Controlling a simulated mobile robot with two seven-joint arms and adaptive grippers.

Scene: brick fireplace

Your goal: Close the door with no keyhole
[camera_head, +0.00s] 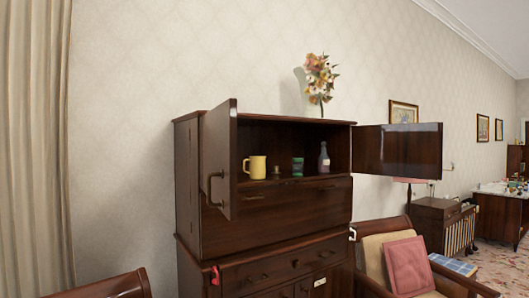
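A dark wooden cabinet stands in the middle with its upper compartment (285,133) open. Its left door (219,140) swings out toward me and shows a bar handle (212,189) on its face. Its right door (398,150) stands wide open to the right, its plain glossy face toward me. A small light piece, perhaps a handle, shows past its far edge. I cannot make out a keyhole on either door. Neither of my grippers is in view.
A yellow mug (255,167), a green cup (298,166) and a dark bottle (324,160) stand inside the compartment. Flowers (320,78) stand on top. An armchair with a pink cushion (408,266) is below the right door. A curtain (32,150) hangs far left.

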